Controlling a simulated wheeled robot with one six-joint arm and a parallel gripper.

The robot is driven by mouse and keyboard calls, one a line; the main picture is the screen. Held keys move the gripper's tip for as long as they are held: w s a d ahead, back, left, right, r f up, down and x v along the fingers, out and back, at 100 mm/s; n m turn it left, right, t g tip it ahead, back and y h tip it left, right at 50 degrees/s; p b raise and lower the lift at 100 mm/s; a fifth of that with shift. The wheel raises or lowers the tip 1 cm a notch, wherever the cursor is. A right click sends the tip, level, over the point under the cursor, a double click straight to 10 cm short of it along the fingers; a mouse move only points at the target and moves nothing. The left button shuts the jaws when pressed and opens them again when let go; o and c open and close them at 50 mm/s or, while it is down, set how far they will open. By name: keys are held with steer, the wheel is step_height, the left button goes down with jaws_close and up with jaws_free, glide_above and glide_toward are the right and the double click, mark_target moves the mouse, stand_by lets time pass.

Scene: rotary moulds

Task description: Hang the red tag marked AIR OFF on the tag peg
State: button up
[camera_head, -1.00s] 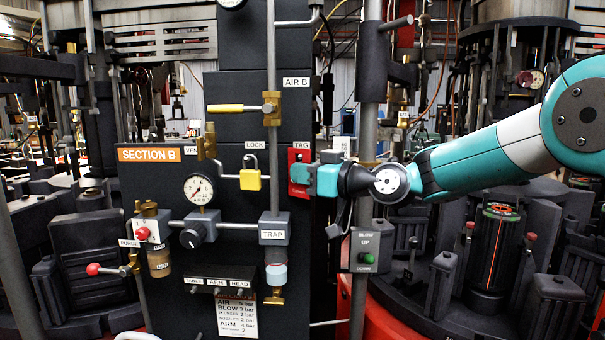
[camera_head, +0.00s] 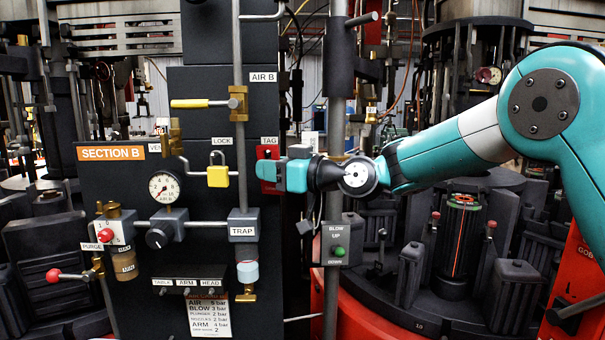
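The red tag (camera_head: 267,153) is upright at the panel, just below the TAG label (camera_head: 269,141). A small dark spot shows near its top; the tag peg itself I cannot make out clearly. My teal gripper (camera_head: 269,171) reaches in from the right and lies across the middle of the tag, so red shows above and below the fingers. The fingers overlap in this view, so I cannot tell whether they grip the tag or only touch it. The tag's lettering is hidden or too small to read.
Left of the tag are a yellow padlock (camera_head: 218,176) and a yellow-handled valve lever (camera_head: 203,103). A vertical grey post (camera_head: 334,115) and the BLOW control box (camera_head: 341,242) stand near my wrist. A gauge (camera_head: 164,187) and knob are further left.

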steer(key=b+v, duration=0.5)
steer(key=v, duration=1.1)
steer(key=s+a+f+m+g+h+p, duration=0.1)
steer(key=s+a+f+g+h+p, duration=0.15)
steer(key=s, duration=0.45)
steer(key=s+a+f+g+h+p, duration=0.1)
steer(key=s+f+g+h, duration=0.25)
steer(key=s, duration=0.35)
steer(key=s+d+f+m+g+h+p, duration=0.1)
steer(key=s+d+f+h, duration=0.1)
steer(key=s, duration=0.5)
steer(key=s+d+f+m+g+h+p, duration=0.1)
steer(key=s+d+f+m+g+h, duration=0.1)
steer(key=s, duration=0.5)
step_height(320, 180, down, 3)
steer(key=d+h, duration=0.1)
steer(key=d, duration=0.1)
steer(key=shift+s+d+r+m+g+p, duration=0.25)
steer(key=shift+s+d+m+g+p, duration=0.05)
steer(key=shift+s+d, duration=0.05)
